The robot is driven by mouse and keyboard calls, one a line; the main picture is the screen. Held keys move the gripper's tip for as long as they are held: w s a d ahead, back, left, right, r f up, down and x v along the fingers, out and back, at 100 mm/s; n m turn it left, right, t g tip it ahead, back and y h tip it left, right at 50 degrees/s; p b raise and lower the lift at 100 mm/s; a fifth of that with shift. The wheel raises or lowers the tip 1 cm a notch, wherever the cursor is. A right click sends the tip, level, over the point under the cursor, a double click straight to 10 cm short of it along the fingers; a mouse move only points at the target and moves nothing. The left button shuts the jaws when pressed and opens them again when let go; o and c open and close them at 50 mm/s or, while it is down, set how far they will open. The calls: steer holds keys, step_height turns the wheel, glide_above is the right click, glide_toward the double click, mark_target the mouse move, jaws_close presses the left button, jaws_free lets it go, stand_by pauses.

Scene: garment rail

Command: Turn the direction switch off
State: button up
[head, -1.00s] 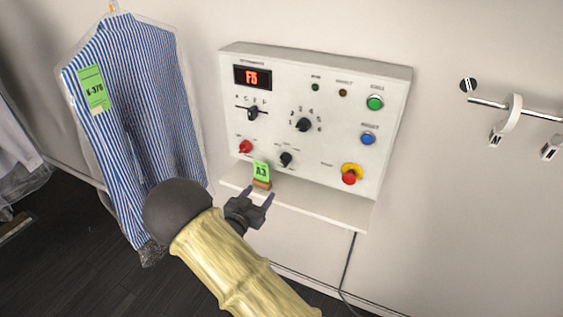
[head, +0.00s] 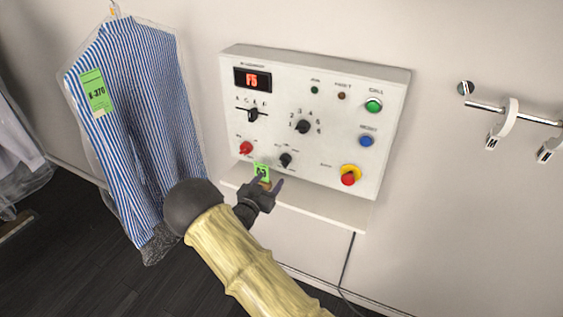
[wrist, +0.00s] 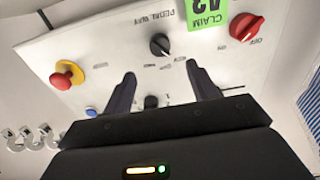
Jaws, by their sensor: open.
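A white control panel (head: 330,97) hangs on the wall. Its small lower-middle black knob (head: 286,160) looks like the direction switch, but its lettering is too small to read surely. In the wrist view this knob (wrist: 160,44) shows upside down, just beyond and between the fingertips. My gripper (head: 272,184) is open and empty, below and slightly left of the knob in the head view. Its two dark fingers also show in the wrist view (wrist: 161,73), with no contact visible.
A red knob (head: 246,148) sits left of the black knob. A green claim tag (head: 261,172) stands on the shelf (head: 325,208), partly behind my gripper. A yellow-and-red button (head: 349,176) is at right. A bagged striped shirt (head: 143,100) hangs left.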

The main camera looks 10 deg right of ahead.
mark_target(282, 163)
steer(key=p+x, duration=0.2)
steer(key=x, duration=0.8)
steer(key=shift+p, duration=0.35)
steer(key=c, duration=1)
